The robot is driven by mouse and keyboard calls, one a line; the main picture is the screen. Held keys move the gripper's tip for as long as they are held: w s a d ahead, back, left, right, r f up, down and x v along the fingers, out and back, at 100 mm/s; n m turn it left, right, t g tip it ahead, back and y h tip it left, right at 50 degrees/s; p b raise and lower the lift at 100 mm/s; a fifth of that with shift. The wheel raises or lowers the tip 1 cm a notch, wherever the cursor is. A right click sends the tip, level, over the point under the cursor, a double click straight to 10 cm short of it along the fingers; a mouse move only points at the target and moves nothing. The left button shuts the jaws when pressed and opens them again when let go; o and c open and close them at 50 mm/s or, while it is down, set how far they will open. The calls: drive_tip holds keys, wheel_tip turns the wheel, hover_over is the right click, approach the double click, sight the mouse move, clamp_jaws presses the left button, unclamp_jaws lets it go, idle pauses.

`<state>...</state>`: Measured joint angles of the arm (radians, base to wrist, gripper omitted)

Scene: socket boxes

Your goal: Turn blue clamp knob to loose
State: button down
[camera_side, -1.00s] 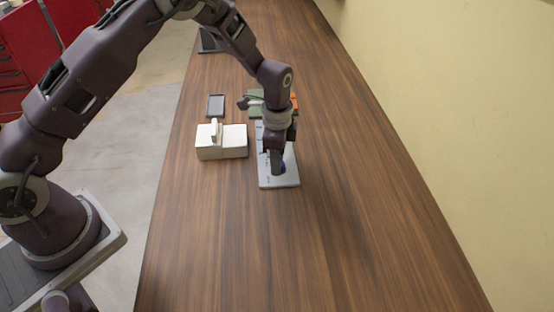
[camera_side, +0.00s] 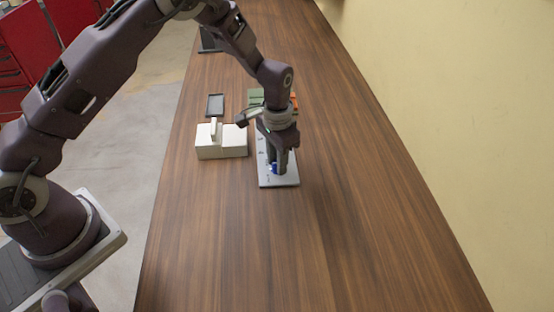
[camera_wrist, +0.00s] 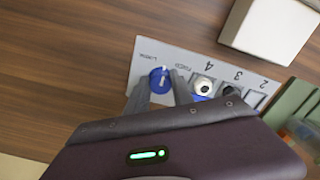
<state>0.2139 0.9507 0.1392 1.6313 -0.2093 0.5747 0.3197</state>
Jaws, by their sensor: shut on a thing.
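The blue clamp knob (camera_wrist: 160,80) sits near one end of a grey panel (camera_wrist: 146,53), with a white mark across its face and small lettering beside it. In the side view the blue knob (camera_side: 273,169) shows in part between my fingers at the near end of the panel (camera_side: 279,182). My gripper (camera_wrist: 163,88) is shut on the knob, with one dark finger on each side; in the side view my gripper (camera_side: 277,167) points down at it. The knob's far side is partly hidden by the fingers.
Beside the knob, the panel has numbered sockets, one with a white round part (camera_wrist: 204,88). A white box (camera_side: 222,143) stands left of the panel, with a black tray (camera_side: 215,105) behind it. A green container (camera_side: 256,97) lies beyond the panel. The near tabletop is clear.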

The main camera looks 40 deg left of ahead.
drive_tip(key=n, duration=0.4)
drive_tip(key=shift+r+n, duration=0.1)
drive_tip(key=shift+n, duration=0.2)
drive_tip(key=shift+d+n, duration=0.15)
drive_tip(key=shift+n, duration=2.05)
drive_tip(key=c, duration=1.4)
unclamp_jaws()
